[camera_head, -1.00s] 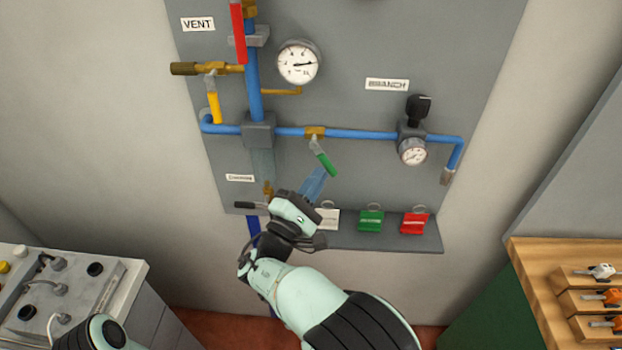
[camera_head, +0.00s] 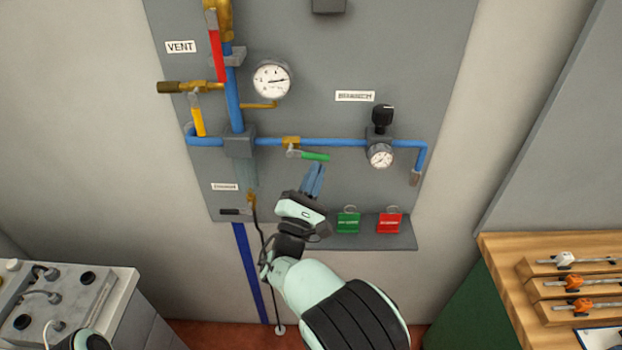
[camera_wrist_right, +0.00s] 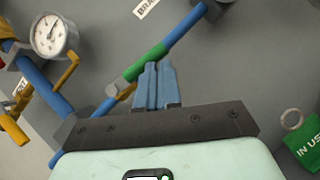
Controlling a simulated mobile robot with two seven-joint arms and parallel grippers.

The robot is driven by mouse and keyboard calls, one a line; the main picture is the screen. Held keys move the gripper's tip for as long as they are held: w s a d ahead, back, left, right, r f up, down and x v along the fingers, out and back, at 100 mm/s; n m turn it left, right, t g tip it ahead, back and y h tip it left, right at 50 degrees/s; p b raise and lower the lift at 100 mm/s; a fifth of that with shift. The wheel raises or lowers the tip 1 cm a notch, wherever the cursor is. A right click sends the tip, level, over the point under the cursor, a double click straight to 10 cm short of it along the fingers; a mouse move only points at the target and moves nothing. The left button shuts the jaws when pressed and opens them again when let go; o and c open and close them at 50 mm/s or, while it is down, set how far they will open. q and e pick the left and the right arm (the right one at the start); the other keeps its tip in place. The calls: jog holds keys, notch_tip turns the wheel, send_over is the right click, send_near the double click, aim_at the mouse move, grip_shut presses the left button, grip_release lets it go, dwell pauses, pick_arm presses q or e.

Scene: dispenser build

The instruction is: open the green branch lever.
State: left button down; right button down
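The green branch lever (camera_head: 315,156) sits on a brass valve (camera_head: 291,142) in the blue branch pipe (camera_head: 335,142). Its handle points right and lies nearly parallel to the pipe, just below it. My right gripper (camera_head: 316,167) is just below the handle, its blue fingers pointing up and close together with nothing seen between them. In the right wrist view the green handle (camera_wrist_right: 148,64) runs at the fingertips (camera_wrist_right: 158,66); I cannot tell whether they touch. My left gripper is not in view; only part of that arm shows at the bottom left.
A red lever (camera_head: 216,55) and a yellow lever (camera_head: 198,120) are at the panel's left. A gauge (camera_head: 380,155) sits right of the green lever. Green (camera_head: 348,222) and red (camera_head: 389,222) tags hang on the lower ledge. A wooden bench (camera_head: 500,270) stands right.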

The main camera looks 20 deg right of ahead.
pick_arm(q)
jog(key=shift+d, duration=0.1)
pick_arm(e)
jog(key=shift+d+r, duration=0.25)
jog(key=shift+d, duration=0.25)
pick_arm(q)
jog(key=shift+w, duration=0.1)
pick_arm(e)
jog(key=shift+r, duration=0.1)
